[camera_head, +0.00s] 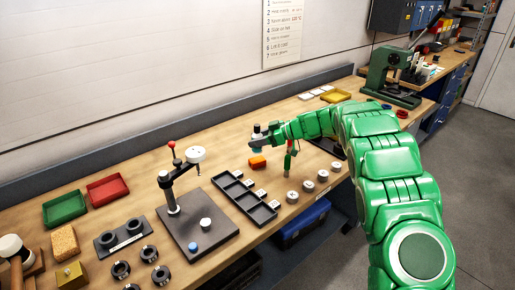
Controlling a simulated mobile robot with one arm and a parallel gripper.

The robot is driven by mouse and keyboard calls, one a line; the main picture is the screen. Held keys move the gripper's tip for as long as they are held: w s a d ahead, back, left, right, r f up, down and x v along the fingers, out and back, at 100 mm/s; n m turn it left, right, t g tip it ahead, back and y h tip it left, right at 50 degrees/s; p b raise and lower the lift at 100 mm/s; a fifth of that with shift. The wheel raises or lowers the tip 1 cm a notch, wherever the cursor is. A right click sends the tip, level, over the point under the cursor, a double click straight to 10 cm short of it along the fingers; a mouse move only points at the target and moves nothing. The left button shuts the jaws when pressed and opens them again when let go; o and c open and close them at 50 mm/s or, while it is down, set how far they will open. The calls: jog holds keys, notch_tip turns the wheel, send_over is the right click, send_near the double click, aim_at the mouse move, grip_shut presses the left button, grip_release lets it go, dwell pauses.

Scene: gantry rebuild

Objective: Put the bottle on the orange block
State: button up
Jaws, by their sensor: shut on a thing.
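My green arm reaches from the right over the workbench. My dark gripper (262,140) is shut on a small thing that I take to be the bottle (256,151). Only a pale bluish bit of it shows below the fingers; most of it is hidden by the gripper. The orange block (257,162) lies on the bench just below the gripper. The bottle's lower end appears just above or behind the block; I cannot tell whether they touch.
A dark compartment tray (233,203) lies in front of the block. A green-and-red upright tool (289,160) stands close to its right, beside several round metal pieces. A stand with a red knob (171,145) is at the left. Bare wood lies behind the block.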

jog(key=shift+f, duration=1.75)
jog(key=shift+f, duration=0.15)
jog(key=o, duration=1.1)
jog(key=shift+c, duration=0.2)
jog(key=shift+d+r, duration=0.25)
jog(key=v, duration=1.1)
jog(key=shift+d, duration=0.25)
